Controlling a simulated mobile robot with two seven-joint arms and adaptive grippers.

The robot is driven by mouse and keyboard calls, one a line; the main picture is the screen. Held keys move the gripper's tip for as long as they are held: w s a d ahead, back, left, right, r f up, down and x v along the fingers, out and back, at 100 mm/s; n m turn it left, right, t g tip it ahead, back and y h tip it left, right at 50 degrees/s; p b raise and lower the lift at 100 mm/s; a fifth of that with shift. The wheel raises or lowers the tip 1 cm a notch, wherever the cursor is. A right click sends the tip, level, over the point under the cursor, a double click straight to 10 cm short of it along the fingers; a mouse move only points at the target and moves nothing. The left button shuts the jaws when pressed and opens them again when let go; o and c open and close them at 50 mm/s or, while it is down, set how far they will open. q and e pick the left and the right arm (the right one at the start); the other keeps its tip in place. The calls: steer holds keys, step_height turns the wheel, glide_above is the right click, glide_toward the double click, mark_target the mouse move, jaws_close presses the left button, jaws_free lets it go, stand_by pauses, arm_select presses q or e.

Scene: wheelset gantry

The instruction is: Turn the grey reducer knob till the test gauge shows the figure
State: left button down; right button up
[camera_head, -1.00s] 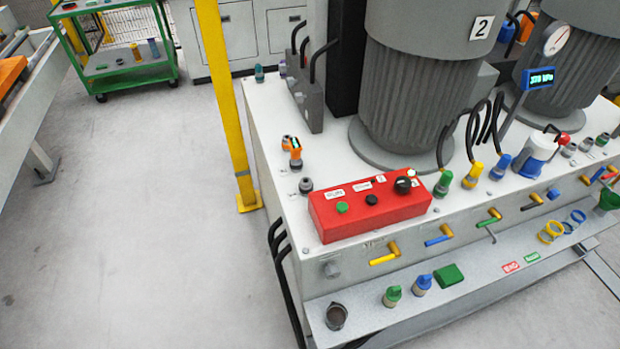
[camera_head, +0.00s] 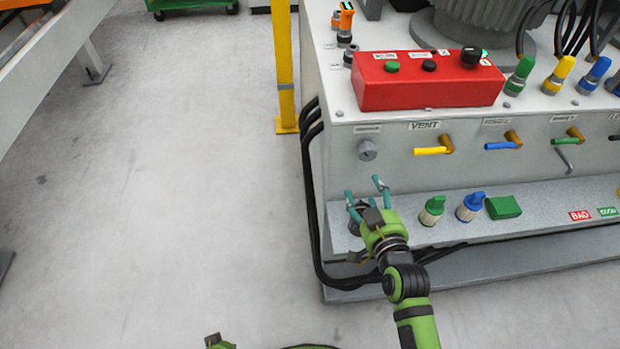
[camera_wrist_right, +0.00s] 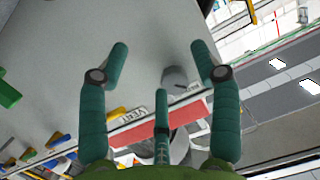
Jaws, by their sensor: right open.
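The grey reducer knob (camera_head: 367,150) is a small round knob on the front face of the cabinet, left of the yellow VENT lever. My right gripper (camera_head: 365,191) is open and empty, below the knob and over the left end of the front ledge. In the right wrist view the knob (camera_wrist_right: 175,78) appears between and beyond the spread teal fingers (camera_wrist_right: 160,54), apart from them. The test gauge is out of view now. Green parts of mine show at the bottom edge of the head view; no left fingers are visible.
A red control box (camera_head: 430,82) stands on the cabinet top above the knob. Levers (camera_head: 433,150) project to its right. The ledge (camera_head: 400,200) holds green and blue fittings and a green block (camera_head: 503,207). Black hoses (camera_head: 312,190) run down the left corner. Floor at left is clear.

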mark_target(369, 155)
steer(key=w+r, duration=0.1)
steer(key=w, duration=0.1)
steer(key=w+r+t+b, duration=0.1)
steer(key=w+r, duration=0.1)
steer(key=w, duration=0.1)
steer(key=w+r+t, duration=0.1)
steer(key=w+r, duration=0.1)
steer(key=shift+w+d+r+m+h+b, duration=0.15)
steer(key=shift+w+d+m+h+b, duration=0.15)
steer(key=shift+d+b, duration=0.1)
steer(key=c, duration=1.1)
